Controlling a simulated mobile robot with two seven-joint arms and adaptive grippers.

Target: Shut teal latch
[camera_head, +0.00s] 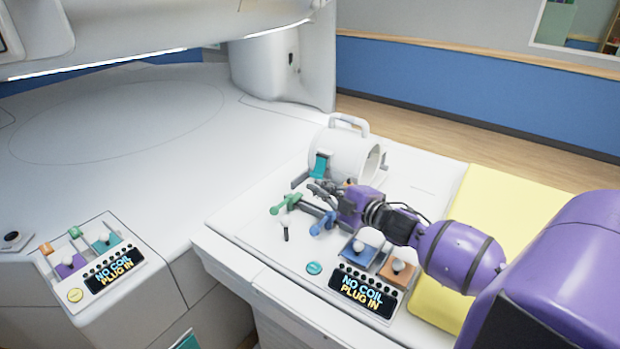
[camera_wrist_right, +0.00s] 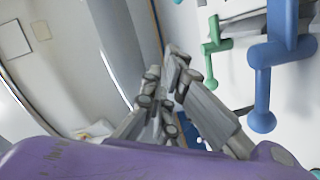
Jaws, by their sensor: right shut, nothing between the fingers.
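The teal latch (camera_head: 320,165) is on the left side of the white cylindrical coil (camera_head: 352,153), which has a handle on top. It looks tilted, and I cannot tell whether it is shut. My right gripper (camera_head: 317,188) is just below the teal latch, at the near side of the coil. Its fingers are shut with nothing between them, and they also show in the right wrist view (camera_wrist_right: 172,75). I cannot tell whether the fingertips touch the latch. I cannot make out the teal latch in the wrist view. My left gripper is not in view.
A green lever (camera_head: 284,203) and a blue lever (camera_head: 323,224) stand just in front of the right gripper. Control panels reading "NO COIL PLUG IN" sit at right (camera_head: 362,294) and left (camera_head: 108,274). A yellow pad (camera_head: 500,205) lies right. The white surface at left is clear.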

